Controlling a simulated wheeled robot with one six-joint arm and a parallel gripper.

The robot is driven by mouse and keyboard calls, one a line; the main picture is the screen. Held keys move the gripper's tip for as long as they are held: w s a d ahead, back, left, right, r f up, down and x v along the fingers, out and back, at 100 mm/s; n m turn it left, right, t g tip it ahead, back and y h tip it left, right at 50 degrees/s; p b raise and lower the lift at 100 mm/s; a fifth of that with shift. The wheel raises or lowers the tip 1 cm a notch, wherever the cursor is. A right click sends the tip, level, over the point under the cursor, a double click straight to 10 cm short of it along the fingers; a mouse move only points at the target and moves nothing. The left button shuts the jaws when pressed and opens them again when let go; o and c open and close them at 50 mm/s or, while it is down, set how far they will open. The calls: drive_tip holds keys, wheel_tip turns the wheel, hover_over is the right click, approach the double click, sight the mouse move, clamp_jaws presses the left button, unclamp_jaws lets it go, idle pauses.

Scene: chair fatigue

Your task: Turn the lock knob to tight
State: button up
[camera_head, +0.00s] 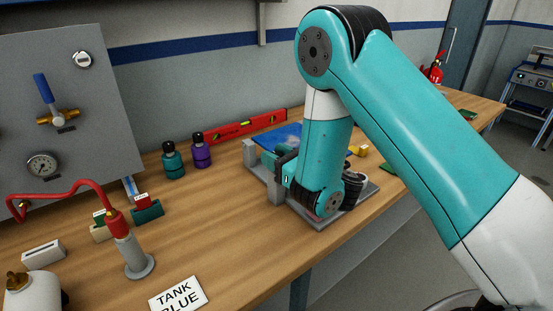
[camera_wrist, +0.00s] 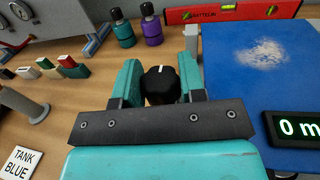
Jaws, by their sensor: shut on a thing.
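The black lock knob (camera_wrist: 161,86) shows in the wrist view with a short white mark at its top edge, pointing away from my gripper. My gripper (camera_wrist: 160,80) is shut on it, with one teal finger on each side. The knob belongs to a grey test rig (camera_head: 345,207) at the table's front edge. In the head view my gripper (camera_head: 280,165) reaches into the rig beside a grey post, and my wrist hides the knob. The words around the knob cannot be read.
A red level (camera_head: 245,126) and teal and purple bottles (camera_head: 201,150) stand behind. A red-topped stand (camera_head: 128,247) is left on the wooden table.

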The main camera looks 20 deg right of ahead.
drive_tip(key=m+h+b, duration=0.1)
drive_tip(key=b, duration=0.2)
drive_tip(key=f+m+t+h+b, duration=0.1)
drive_tip(key=h+b, duration=0.1)
drive_tip(key=b, duration=0.2)
drive_tip(key=shift+a, duration=0.15)
drive_tip(key=m+t+h+b, duration=0.1)
drive_tip(key=m+h+b, duration=0.1)
drive_tip(key=h+b, duration=0.1)
drive_tip(key=shift+r, duration=0.15)
drive_tip(key=m+h, duration=0.1)
drive_tip(key=m+h+b, duration=0.1)
drive_tip(key=h, duration=0.2)
drive_tip(key=shift+r+m+b, duration=0.3)
drive_tip(key=shift+m, duration=0.1)
drive_tip(key=m+h+p, duration=0.1)
drive_tip(key=h, duration=0.1)
drive_tip(key=m+g+h+p, duration=0.1)
drive_tip(key=m+h, duration=0.1)
drive_tip(key=h, duration=0.1)
drive_tip(key=shift+r, duration=0.2)
drive_tip(key=h+b, duration=0.1)
drive_tip(key=m+g+h+b, duration=0.1)
drive_tip(key=b, duration=0.1)
drive_tip(key=shift+f+m, duration=0.3)
drive_tip(key=shift+f, duration=0.05)
drive_tip(key=shift+h+b, duration=0.3)
drive_tip(key=shift+d+r+m+g+h+b, duration=0.2)
drive_tip(key=shift+r+m+g+h+b, duration=0.1)
drive_tip(key=shift+m+g+b, duration=0.15)
